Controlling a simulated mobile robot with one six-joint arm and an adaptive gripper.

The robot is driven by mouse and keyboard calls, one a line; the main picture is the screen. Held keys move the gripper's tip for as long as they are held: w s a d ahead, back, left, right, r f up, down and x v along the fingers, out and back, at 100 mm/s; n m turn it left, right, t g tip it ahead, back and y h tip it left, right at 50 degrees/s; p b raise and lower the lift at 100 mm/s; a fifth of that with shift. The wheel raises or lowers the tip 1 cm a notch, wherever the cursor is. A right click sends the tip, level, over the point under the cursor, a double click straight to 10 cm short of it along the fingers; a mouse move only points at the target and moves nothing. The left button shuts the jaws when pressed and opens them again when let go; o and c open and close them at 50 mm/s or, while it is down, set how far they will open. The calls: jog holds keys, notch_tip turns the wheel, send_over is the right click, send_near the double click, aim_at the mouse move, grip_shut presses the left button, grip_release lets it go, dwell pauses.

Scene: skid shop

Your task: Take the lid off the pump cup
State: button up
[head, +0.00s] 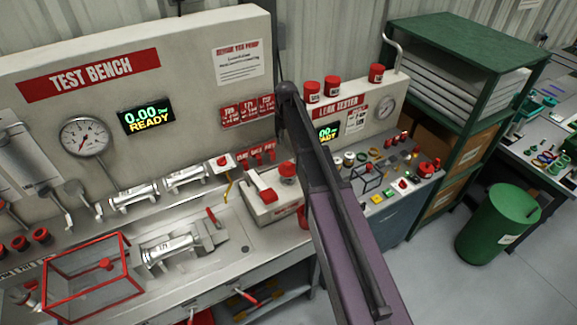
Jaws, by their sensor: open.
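A pale box-shaped unit (272,212) with a red lever (265,192) stands at the right end of the test bench. A small round cup-like part with a red top (288,170) sits on it; it looks like the pump cup with its lid on, but I cannot be sure at this size. My arm crosses the middle of the head view, rising to a bend just above this unit and covering its right side. My gripper is not visible; the arm hides whatever is behind it.
The test bench (200,55) carries a gauge, metal cylinders and a red-framed guard (92,278). Red canisters (312,92) stand on the leak tester (372,105). A green shelf rack (470,45) and green bin (497,222) are at right, with open floor around the bin.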

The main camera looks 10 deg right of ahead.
aim_at(287, 162)
jog(key=shift+f, duration=0.15)
notch_tip(287, 162, down, 8)
jog(key=b, duration=0.8)
jog(key=shift+f+b, duration=0.2)
jog(key=shift+b, duration=0.15)
jog(key=shift+f, duration=0.1)
dwell(0.4)
jog(key=shift+s+d+f+b, duration=0.1)
jog(key=shift+d+f+b, duration=0.05)
jog(key=shift+f+b, duration=2.4)
jog(key=shift+r, duration=0.1)
jog(key=c, duration=1)
